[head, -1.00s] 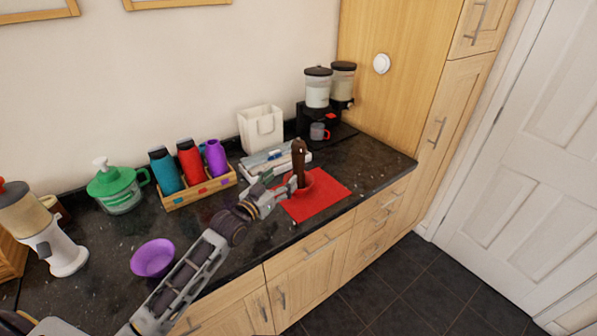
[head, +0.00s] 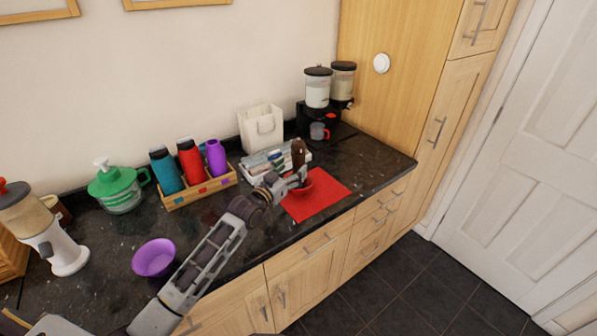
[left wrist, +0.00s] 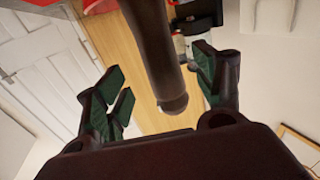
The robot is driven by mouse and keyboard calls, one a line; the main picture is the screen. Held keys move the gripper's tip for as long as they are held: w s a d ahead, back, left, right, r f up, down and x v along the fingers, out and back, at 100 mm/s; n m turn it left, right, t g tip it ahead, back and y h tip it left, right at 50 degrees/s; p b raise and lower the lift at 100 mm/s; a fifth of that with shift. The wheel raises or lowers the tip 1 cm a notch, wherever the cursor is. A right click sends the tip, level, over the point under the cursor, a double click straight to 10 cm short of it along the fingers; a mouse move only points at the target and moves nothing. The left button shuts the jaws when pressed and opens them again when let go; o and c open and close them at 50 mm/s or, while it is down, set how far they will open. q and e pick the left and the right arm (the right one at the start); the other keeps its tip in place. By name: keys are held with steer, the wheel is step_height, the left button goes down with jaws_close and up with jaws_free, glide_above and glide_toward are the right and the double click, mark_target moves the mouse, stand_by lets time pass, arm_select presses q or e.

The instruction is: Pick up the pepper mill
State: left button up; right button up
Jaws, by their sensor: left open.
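The pepper mill (head: 298,151) is dark brown and stands upright at the back edge of the red mat (head: 325,197). My left gripper (head: 300,177) is at its lower part in the head view and partly hides it. In the left wrist view, the mill (left wrist: 154,40) runs down from the top edge between the spread fingers of the gripper (left wrist: 164,87). The fingers have green pads, and gaps show on both sides of the mill. My right gripper is in neither view.
A white tray (head: 254,168) lies behind and left of the mill. Dispensers (head: 318,88) stand behind it. A purple bowl (head: 153,258) is at the left front. Bare granite lies right of the mat.

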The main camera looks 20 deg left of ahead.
mark_target(298, 140)
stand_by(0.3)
arm_select(q)
steer(key=shift+p+x, duration=0.4)
steer(key=shift+x, duration=2.15)
steer(key=shift+r, duration=0.1)
steer(key=c, duration=1.3)
steer(key=shift+r, duration=0.1)
step_height(298, 140, up, 10)
steer(key=shift+f, duration=0.1)
